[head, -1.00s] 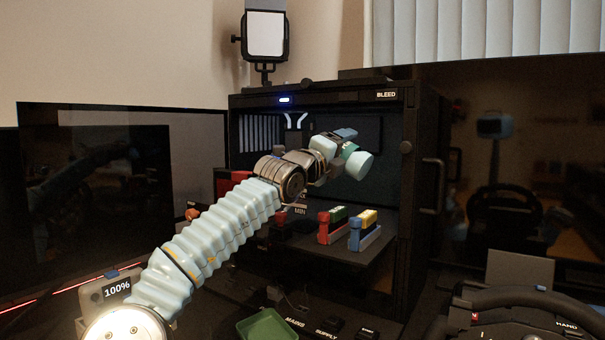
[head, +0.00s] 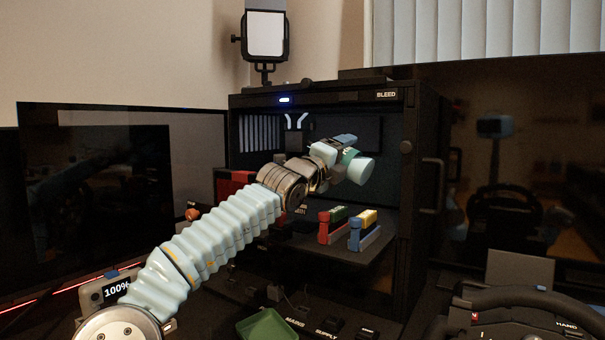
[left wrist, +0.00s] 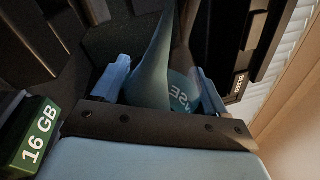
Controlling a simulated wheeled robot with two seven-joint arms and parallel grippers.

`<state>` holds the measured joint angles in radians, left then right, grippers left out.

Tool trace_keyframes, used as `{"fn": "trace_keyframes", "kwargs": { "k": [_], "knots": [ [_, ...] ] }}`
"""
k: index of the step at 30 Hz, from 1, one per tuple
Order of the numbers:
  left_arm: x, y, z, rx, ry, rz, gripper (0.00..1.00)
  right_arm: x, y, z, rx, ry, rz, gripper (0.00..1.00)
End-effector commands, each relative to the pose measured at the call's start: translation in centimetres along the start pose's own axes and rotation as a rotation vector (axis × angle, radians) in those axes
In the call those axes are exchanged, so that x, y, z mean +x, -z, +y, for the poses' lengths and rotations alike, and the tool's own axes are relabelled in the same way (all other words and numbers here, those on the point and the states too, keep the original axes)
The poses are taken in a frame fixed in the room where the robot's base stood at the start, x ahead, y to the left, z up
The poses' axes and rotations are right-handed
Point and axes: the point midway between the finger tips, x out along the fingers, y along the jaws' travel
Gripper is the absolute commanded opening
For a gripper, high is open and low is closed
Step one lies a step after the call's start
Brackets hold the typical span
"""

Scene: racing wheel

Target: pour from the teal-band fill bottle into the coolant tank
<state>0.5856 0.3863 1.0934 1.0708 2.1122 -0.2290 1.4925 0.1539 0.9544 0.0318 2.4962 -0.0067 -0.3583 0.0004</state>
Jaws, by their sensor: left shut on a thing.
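My left gripper (head: 338,150) reaches into the open black case and is shut on the fill bottle (head: 361,170). The bottle is pale with a teal band (head: 348,157) and lies strongly tilted, its pale end toward the right. In the left wrist view the gripper (left wrist: 165,90) has its blue fingers on either side of the teal bottle (left wrist: 152,75), with part of a label showing. I cannot pick out the coolant tank for certain, nor see any liquid flowing. My right gripper is out of view.
The case's frame (head: 330,97) surrounds the arm. Below the bottle, a red-green block (head: 332,226) and a blue-yellow block (head: 364,230) stand on a shelf. A green tray (head: 268,328) is at the front, a steering wheel (head: 530,305) at right.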

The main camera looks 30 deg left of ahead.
Motion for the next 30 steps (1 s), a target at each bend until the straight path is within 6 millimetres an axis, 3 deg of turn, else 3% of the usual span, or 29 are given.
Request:
{"fn": "trace_keyframes", "kwargs": {
  "k": [30],
  "knots": [
    [-0.26,0.33,0.95,-0.059,0.001,-0.012,0.30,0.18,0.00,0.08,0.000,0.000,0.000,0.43]
  ]
}}
